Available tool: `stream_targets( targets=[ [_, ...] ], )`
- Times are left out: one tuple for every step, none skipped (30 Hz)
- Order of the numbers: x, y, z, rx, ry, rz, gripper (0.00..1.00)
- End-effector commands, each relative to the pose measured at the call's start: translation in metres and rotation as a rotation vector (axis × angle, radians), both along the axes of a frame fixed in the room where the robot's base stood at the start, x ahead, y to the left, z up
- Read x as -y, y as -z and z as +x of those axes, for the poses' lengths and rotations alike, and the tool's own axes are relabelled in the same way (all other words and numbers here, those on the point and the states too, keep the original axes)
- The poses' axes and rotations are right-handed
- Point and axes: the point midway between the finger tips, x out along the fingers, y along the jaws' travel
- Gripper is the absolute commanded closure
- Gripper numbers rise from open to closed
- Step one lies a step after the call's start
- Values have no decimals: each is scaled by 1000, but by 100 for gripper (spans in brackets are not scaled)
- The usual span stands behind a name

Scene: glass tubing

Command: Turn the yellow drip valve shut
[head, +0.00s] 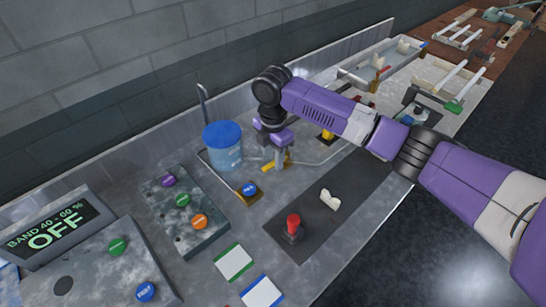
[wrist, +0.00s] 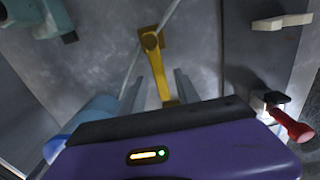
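The yellow drip valve (head: 267,168) is on the grey bench beside the blue-lidded container, partly hidden by my gripper in the head view. In the wrist view its yellow lever (wrist: 160,72) runs down from a pivot block on a thin tube. My gripper (head: 279,158) points down over the valve. In the wrist view its two grey fingers (wrist: 159,80) are apart, one on each side of the lever, with gaps showing.
A blue-lidded container (head: 225,150) stands just left of my gripper. A blue button on a block (head: 248,189) is in front. A red-topped joystick (head: 293,226) and a white piece (head: 329,199) are on the dark mat. A button panel (head: 187,211) and an OFF display (head: 50,228) are at left.

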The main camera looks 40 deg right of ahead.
Motion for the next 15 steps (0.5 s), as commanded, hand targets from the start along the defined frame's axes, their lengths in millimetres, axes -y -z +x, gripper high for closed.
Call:
stream_targets(
  targets=[
    [0,0,0,0,-1,0,62],
    [0,0,0,0,-1,0,62],
    [0,0,0,0,-1,0,62],
    [0,-1,0,1,-1,0,62],
    [0,-3,0,1,-2,0,62],
    [0,-6,0,1,-2,0,62],
    [0,-9,1,1,-2,0,62],
    [0,-13,1,2,-2,0,62],
    [0,-19,1,3,-2,-1,62],
    [0,-24,1,4,-3,-1,62],
    [0,-29,1,4,-3,-1,62],
    [0,-36,1,3,-3,0,62],
    [0,-41,1,3,-2,0,62],
    [-1,-46,1,2,-3,0,62],
    [-1,-52,1,3,-2,-1,62]
  ],
)
